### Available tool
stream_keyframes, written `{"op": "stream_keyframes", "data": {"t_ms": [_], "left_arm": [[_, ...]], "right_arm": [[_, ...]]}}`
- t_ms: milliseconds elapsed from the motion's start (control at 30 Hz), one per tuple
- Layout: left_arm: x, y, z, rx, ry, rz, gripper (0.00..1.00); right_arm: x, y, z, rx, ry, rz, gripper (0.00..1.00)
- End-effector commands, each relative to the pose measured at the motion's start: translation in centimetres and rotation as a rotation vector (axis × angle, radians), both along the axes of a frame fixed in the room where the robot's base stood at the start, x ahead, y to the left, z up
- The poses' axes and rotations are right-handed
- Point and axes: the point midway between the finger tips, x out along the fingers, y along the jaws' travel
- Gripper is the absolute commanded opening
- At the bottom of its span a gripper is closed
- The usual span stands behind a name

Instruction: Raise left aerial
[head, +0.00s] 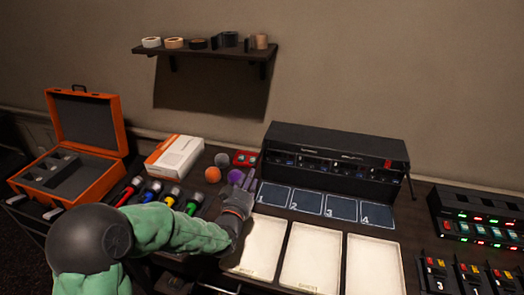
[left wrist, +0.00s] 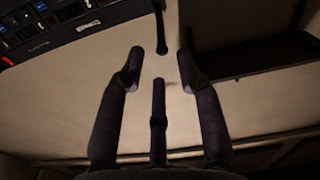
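A long black receiver unit (head: 335,160) stands at the back of the desk. In the head view, a thin dark aerial (head: 410,182) hangs down at its right end. The left end is partly behind my left gripper (head: 246,181), and no left aerial is clear there. In the left wrist view, part of the unit (left wrist: 60,25) shows at upper left. A dark rod, apparently the left aerial (left wrist: 161,30), points down from the top edge, its tip between the spread fingers of my left gripper (left wrist: 161,65). The fingers are open, with no clear contact. My right gripper is out of view.
Numbered blue pads (head: 307,202) and white trays (head: 311,255) lie before the unit. An open orange case (head: 85,165) stands far left. A shelf (head: 205,51) hangs above.

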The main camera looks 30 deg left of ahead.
Motion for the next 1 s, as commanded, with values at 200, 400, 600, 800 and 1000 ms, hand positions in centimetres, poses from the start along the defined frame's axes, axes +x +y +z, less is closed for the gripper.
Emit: {"op": "stream_keyframes", "data": {"t_ms": [200, 400, 600, 800, 1000], "left_arm": [[1.8, 0.5, 0.0, 0.002, -0.005, 0.000, 0.35], [5.3, 1.3, -0.1, 0.001, -0.005, 0.000, 0.35], [8.3, 2.1, -0.1, 0.001, -0.004, 0.000, 0.35], [10.0, 2.6, 0.0, 0.001, -0.004, 0.000, 0.35], [10.4, 2.7, 0.1, 0.001, -0.004, 0.000, 0.35]], "right_arm": [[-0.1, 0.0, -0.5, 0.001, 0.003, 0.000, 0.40], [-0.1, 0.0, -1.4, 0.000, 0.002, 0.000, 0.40], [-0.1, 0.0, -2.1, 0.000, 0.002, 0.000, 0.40], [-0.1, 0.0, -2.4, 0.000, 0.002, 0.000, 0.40], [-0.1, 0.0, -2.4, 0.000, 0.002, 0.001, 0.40]]}}
